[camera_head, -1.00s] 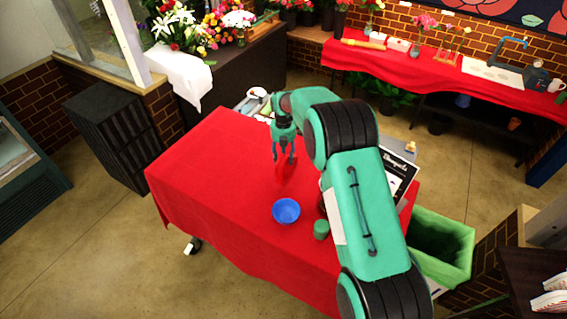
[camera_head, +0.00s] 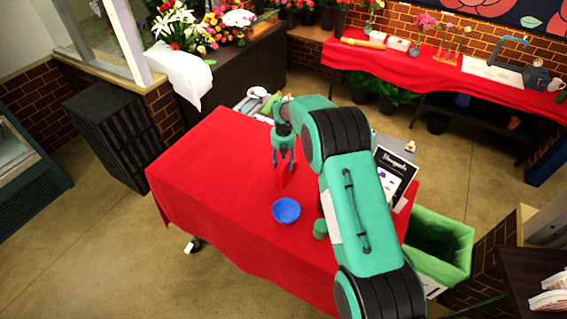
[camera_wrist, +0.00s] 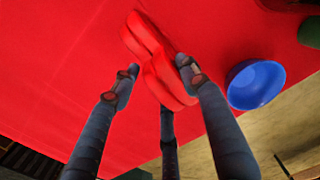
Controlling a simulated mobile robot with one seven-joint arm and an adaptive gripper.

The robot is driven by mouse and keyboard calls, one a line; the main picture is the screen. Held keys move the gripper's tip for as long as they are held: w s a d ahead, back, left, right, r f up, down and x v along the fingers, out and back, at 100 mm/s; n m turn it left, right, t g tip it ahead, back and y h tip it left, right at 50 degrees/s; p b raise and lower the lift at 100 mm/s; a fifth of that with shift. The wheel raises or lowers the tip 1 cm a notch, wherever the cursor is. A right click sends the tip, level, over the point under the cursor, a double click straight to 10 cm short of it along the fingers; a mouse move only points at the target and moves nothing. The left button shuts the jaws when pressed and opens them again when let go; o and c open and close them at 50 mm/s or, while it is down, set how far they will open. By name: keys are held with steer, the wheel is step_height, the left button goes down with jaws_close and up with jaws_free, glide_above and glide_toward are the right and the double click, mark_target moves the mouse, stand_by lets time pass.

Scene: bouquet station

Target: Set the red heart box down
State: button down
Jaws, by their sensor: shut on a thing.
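The red heart box (camera_wrist: 152,50) is between the fingers of my gripper (camera_wrist: 157,72) in the wrist view, and the gripper is shut on it. The box's rounded lobes stick out beyond the fingertips. In the head view my gripper (camera_head: 283,160) points down over the red-covered table (camera_head: 215,185). The heart box (camera_head: 283,180) shows faintly there, red against red cloth, at or just above the surface. I cannot tell whether it touches the cloth.
A blue bowl (camera_head: 286,210) stands close to the box, also in the wrist view (camera_wrist: 256,84). A green cup (camera_head: 320,228) is beside the bowl, and a framed sign (camera_head: 394,175) stands to the right. The table's left part is clear.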

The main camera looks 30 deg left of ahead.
steer(key=c, duration=0.9)
jaws_free()
steer(key=shift+f, duration=0.1)
steer(key=shift+c, duration=0.2)
step_height(320, 180, up, 12)
steer(key=b, duration=0.2)
stand_by(0.3)
